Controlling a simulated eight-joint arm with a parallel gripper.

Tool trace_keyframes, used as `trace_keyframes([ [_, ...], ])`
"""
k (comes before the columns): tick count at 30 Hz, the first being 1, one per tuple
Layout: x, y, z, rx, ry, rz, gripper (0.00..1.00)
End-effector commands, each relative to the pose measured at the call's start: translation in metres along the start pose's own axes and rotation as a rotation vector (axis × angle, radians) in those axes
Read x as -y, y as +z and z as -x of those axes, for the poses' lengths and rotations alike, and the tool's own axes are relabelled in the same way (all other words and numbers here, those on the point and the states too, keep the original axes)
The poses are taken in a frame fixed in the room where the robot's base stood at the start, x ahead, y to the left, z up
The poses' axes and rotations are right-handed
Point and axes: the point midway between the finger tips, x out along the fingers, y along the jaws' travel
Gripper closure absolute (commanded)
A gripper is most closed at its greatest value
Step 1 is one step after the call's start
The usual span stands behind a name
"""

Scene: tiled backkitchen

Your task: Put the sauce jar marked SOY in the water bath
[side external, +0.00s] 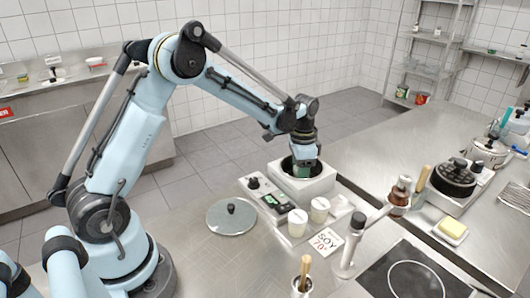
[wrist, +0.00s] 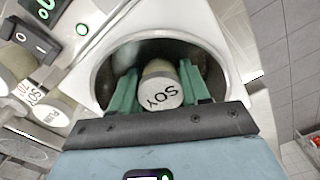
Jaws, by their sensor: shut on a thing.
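The SOY sauce jar (wrist: 160,92), with a pale lid lettered SOY, is between the green fingers of my gripper (wrist: 157,78) in the wrist view. My gripper is shut on it. The water bath is a white box (side external: 318,188) with a round metal well (wrist: 215,62). In the side view my gripper (side external: 304,168) points down into the mouth of the well. The jar is hidden there by the fingers and rim. In the wrist view the jar appears within the well's opening; whether it touches the bottom I cannot tell.
A round metal lid (side external: 226,219) lies on the counter, left of the bath. Two pale-lidded jars (side external: 297,224) (side external: 319,210) stand in front of it, near a card reading SOY 70° (side external: 324,243). A tap (side external: 352,240) and hob (side external: 415,275) are at the right.

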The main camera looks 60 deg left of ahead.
Motion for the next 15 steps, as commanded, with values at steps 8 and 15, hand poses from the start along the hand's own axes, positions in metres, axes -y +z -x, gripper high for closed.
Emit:
trace_keyframes([
  [8,0.0000,-0.0001,0.0000,0.000,0.000,0.000,0.34],
  [15,0.0000,-0.0001,0.0000,0.000,0.000,0.000,0.24],
])
